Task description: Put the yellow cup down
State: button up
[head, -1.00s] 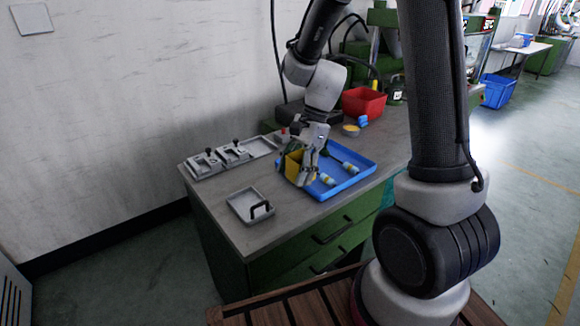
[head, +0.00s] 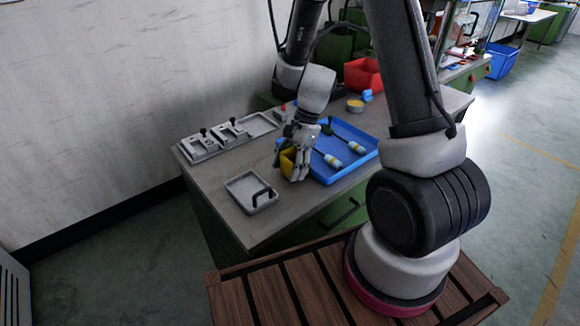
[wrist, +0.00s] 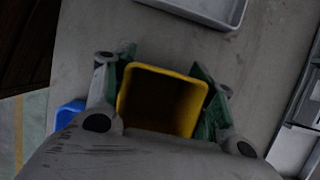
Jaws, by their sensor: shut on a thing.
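The yellow cup (head: 287,162) is between the fingers of my gripper (head: 297,168), at the left edge of the blue tray in the head view. In the wrist view the cup (wrist: 160,98) is square-mouthed, its dark inside facing the camera. The fingers of my gripper (wrist: 160,100) are shut on its two sides, with green pads against it. The cup's base is hidden, so I cannot tell whether it touches the table (head: 222,225).
The blue tray (head: 350,172) holds several bottle-like parts. A red bin (head: 362,74) stands at the back. Bare tabletop lies between the cup and the grey tray.

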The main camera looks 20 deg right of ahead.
jog(key=shift+f, duration=0.2)
jog(key=o, duration=0.9)
jog(key=shift+f, duration=0.1)
